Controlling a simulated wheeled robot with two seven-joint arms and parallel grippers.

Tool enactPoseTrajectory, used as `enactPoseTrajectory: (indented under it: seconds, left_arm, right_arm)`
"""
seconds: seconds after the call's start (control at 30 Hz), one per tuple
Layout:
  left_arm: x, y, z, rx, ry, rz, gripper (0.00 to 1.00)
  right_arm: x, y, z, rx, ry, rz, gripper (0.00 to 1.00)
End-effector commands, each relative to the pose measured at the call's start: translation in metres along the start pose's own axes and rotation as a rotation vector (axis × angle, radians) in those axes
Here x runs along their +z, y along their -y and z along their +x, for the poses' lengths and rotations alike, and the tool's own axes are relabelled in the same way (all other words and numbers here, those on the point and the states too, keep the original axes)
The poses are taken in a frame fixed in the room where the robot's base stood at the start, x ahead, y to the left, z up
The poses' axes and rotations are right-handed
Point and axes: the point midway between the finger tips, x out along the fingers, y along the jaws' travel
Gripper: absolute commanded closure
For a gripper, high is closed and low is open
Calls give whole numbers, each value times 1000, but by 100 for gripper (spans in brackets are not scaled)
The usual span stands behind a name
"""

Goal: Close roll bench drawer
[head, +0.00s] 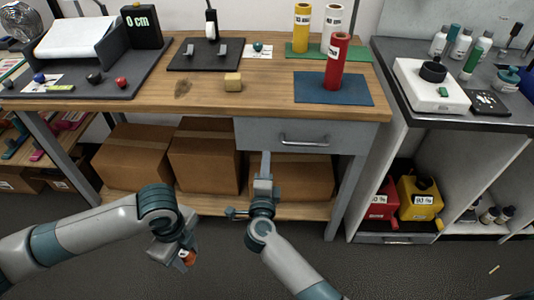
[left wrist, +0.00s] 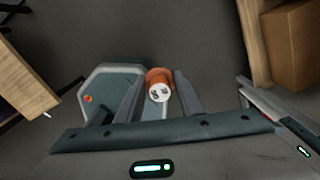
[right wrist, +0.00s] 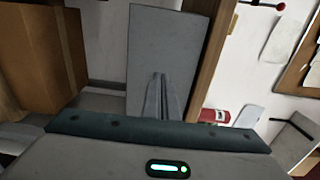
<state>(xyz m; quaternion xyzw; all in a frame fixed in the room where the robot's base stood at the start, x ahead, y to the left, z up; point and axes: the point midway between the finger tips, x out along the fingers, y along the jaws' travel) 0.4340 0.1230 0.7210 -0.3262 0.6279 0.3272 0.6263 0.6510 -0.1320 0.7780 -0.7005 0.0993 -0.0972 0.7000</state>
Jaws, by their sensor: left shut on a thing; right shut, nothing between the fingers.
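The bench drawer (head: 345,137) has a grey front with a metal bar handle (head: 305,140), under the right part of the wooden bench top. Its front looks close to the bench edge; I cannot tell whether a small gap is left. My right gripper (head: 265,158) is shut and empty, with its fingertips at the left part of the drawer front, left of the handle. In the right wrist view the fingertips (right wrist: 158,76) lie over the grey panel (right wrist: 165,40); contact is unclear. My left gripper (head: 186,259) is shut on a small orange cylinder (left wrist: 159,88) with a white, marked end, held low before the bench.
Cardboard boxes (head: 205,155) fill the lower shelf. A grey side counter (head: 400,110) stands at right. The front floor is clear.

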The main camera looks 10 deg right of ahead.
Motion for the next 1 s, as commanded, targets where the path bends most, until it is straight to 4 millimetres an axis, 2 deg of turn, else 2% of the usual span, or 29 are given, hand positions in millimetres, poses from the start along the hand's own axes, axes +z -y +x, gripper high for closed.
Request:
enactPoseTrajectory:
  seconds: [0.2, 0.4, 0.6, 1.0]
  left_arm:
    - [0, 0, 3, 0, 0, 0, 87]
    - [0, 0, 5, 0, 0, 0, 87]
    - [0, 0, 5, 0, 0, 0, 87]
    - [0, 0, 5, 0, 0, 0, 87]
  right_arm:
    - [0, -2, -37, 3, 0, 3, 100]
    - [0, -1, -60, 2, 0, 0, 100]
    - [0, 0, -66, 1, 0, 0, 100]
    - [0, 0, -66, 1, 0, 0, 100]
